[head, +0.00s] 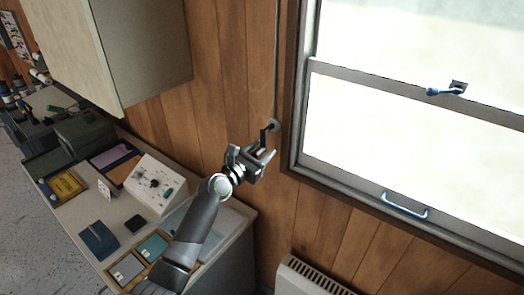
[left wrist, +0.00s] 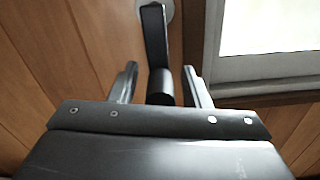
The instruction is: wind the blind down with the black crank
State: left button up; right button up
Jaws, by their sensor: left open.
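The black crank (head: 265,134) is mounted on the wood-panelled wall, just left of the window frame, at the foot of a thin vertical rod. My left gripper (head: 268,158) is open right at the crank. In the left wrist view the crank's arm (left wrist: 155,40) hangs from a round pale wall mount, and its dark handle (left wrist: 160,84) sits between the two open fingers (left wrist: 163,88). Gaps show on both sides of the handle. No blind is clearly seen over the window (head: 400,120). My right gripper is out of view.
A desk (head: 80,233) below left holds a white control box (head: 152,184), trays and small items. A cabinet (head: 120,50) hangs at upper left. The window has a blue latch (head: 446,90) and a blue handle (head: 405,208). A heater (head: 305,280) stands at the bottom.

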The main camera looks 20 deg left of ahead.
pick_arm(q)
jog(key=shift+w+d, duration=0.1)
jog(key=shift+w, duration=0.15)
jog(key=shift+c, duration=0.2)
grip_shut()
